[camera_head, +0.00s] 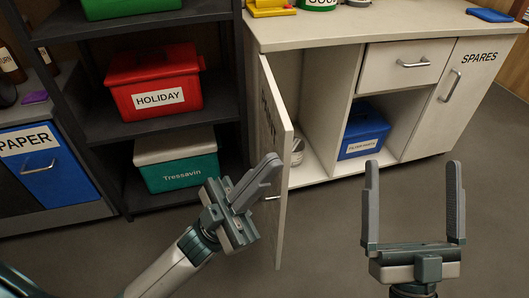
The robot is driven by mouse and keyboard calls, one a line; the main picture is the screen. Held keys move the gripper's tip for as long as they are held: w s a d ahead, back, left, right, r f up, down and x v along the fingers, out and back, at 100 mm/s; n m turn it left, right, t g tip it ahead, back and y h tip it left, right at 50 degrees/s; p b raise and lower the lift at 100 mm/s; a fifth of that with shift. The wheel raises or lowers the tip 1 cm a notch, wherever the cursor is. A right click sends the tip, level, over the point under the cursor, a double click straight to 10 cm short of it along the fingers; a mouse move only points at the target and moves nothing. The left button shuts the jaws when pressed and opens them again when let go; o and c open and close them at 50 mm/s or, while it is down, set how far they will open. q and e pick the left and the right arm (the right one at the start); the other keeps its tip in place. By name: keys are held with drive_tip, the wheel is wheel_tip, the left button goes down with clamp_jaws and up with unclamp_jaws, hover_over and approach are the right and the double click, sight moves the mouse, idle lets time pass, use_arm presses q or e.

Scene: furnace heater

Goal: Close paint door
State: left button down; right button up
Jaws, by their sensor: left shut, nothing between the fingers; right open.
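The paint door (271,140) is a pale cabinet door standing open, swung out toward me and seen nearly edge-on. Its lettering is too oblique to read, and a small handle shows low near its free edge. The cabinet (308,95) behind it has an open compartment with a pale can-like item partly hidden by the door. My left gripper (268,176) is shut and empty, just left of the door's outer face, overlapping it in the picture; I cannot tell if they touch. My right gripper (414,200) is open and empty, right of the door over the floor.
A blue box (365,132) sits in the middle compartment below a drawer (402,66). A SPARES door (465,85) is at right. A dark shelf holds the red HOLIDAY box (155,82) and teal Tressavin box (178,165). Floor right of the door is clear.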

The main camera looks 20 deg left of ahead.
wheel_tip(320, 180, down, 14)
drive_tip(key=g+h+p, duration=0.3)
drive_tip(key=g+p, duration=0.3)
drive_tip(key=g, duration=0.3)
use_arm(q)
drive_tip(key=w+a+f+n+g+y+p, duration=0.2)
drive_tip(key=a+f+y, duration=0.3)
drive_tip(key=a, duration=0.3)
drive_tip(key=w+a+f+n+g+y+p, duration=0.2)
drive_tip(key=w+a+f+n+y+p, duration=0.1)
drive_tip(key=a+f, duration=0.5)
drive_tip(key=w+y, duration=0.1)
drive_tip(key=y, duration=0.1)
drive_tip(key=shift+a+n+y, duration=0.3)
drive_tip(key=shift+n+y, duration=0.1)
use_arm(e)
drive_tip(key=s+d+f+g+h, duration=0.1)
drive_tip(key=s+f+g, duration=0.7)
drive_tip(key=s+f, duration=0.4)
wheel_tip(320, 180, down, 2)
drive_tip(key=shift+s+d+f, duration=0.1)
drive_tip(key=shift+s+d, duration=0.1)
drive_tip(key=shift+d, duration=0.2)
use_arm(q)
drive_tip(key=shift+d, duration=0.1)
drive_tip(key=x, duration=1.4)
use_arm(e)
drive_tip(key=shift+w+a+r, duration=0.2)
drive_tip(key=shift+w+r, duration=0.15)
drive_tip(key=shift+w, duration=0.1)
